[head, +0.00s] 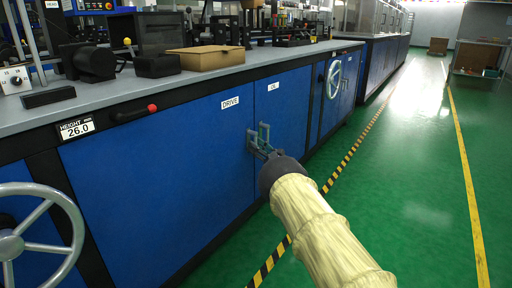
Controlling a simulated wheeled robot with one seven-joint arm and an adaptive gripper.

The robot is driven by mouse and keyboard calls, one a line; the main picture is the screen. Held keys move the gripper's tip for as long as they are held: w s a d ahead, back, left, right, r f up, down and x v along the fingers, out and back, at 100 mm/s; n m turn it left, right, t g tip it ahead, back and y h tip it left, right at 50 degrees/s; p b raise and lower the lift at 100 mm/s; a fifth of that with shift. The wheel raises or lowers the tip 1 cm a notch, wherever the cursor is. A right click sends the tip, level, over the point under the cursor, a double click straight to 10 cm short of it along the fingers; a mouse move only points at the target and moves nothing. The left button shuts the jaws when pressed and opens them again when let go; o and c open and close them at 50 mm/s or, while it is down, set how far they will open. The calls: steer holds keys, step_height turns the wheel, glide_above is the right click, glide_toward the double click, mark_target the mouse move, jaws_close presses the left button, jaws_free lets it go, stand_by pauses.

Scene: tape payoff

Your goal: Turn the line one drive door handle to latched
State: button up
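The drive door (190,135) is a blue cabinet panel with a white DRIVE label (230,103) near its upper right corner. My gripper (257,141) is at the right edge of this door, by the seam with the neighbouring blue door. Its two fingers look spread apart. The door handle is not clearly visible; the gripper covers that spot, so I cannot tell the handle's position or whether the fingers touch it. My arm comes in from the lower right in a pale cover.
A handwheel (40,240) stands out at the lower left and another (334,79) farther along the cabinets. A red-tipped lever (135,113) sits under the bench top. A cardboard box (205,57) lies on the bench (190,82). Green floor (415,190) is clear to the right.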

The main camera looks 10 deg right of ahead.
steer(key=v, duration=1.1)
steer(key=shift+s+d+f, duration=0.15)
steer(key=shift+d, duration=0.05)
steer(key=shift+d, duration=0.1)
